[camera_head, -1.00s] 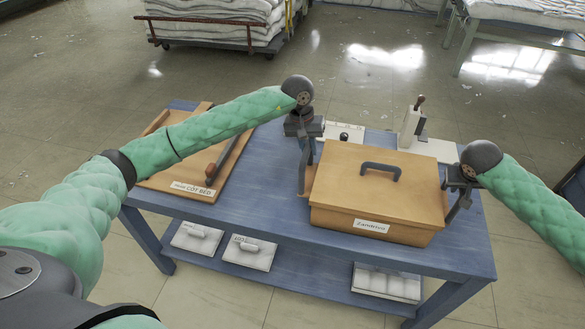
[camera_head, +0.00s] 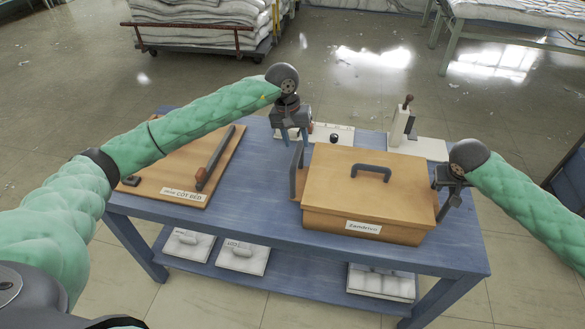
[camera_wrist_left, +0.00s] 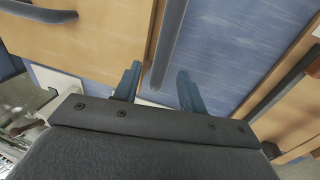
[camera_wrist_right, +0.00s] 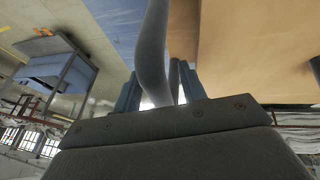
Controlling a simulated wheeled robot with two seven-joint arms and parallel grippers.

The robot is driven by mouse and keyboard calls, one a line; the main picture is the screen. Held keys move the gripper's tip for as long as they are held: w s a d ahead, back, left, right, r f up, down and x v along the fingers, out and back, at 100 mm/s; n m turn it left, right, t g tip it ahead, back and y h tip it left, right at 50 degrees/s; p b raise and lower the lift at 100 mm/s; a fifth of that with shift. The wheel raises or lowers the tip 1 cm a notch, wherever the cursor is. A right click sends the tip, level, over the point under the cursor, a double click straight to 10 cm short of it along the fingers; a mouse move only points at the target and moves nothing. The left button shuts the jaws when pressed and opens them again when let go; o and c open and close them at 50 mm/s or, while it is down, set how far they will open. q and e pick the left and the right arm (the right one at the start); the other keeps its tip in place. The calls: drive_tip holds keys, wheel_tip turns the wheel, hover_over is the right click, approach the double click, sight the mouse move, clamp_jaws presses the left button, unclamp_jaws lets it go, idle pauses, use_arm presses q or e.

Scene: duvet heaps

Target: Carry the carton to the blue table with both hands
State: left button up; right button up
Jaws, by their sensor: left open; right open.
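The carton (camera_head: 340,185) is a tan lidded box with a dark top handle (camera_head: 371,169) and a white front label. It stands on the blue table (camera_head: 262,205), towards its right side. My left gripper (camera_head: 295,142) is open above the table near the carton's back left corner. In the left wrist view its fingers (camera_wrist_left: 158,88) stand either side of a dark bar (camera_wrist_left: 167,42) beside the carton. My right gripper (camera_head: 448,198) is open at the carton's right side. In the right wrist view a grey bar (camera_wrist_right: 152,50) passes between its fingers (camera_wrist_right: 155,92).
A wooden board (camera_head: 222,165) with a dark bar lies at the table's left. A pale device (camera_head: 403,125) with an upright handle stands at the back right. White packages (camera_head: 243,256) lie on the lower shelf. A cart of folded bedding (camera_head: 205,20) stands behind, with open floor between.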

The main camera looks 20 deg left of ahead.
drive_tip(key=shift+r, duration=0.1)
use_arm(q)
wheel_tip(320, 180, up, 7)
drive_tip(key=a, duration=0.1)
drive_tip(key=shift+a, duration=0.2)
use_arm(e)
drive_tip(key=v, duration=1.1)
drive_tip(key=shift+s+r, duration=0.2)
drive_tip(key=shift+r, duration=0.1)
use_arm(q)
drive_tip(key=shift+r, duration=0.1)
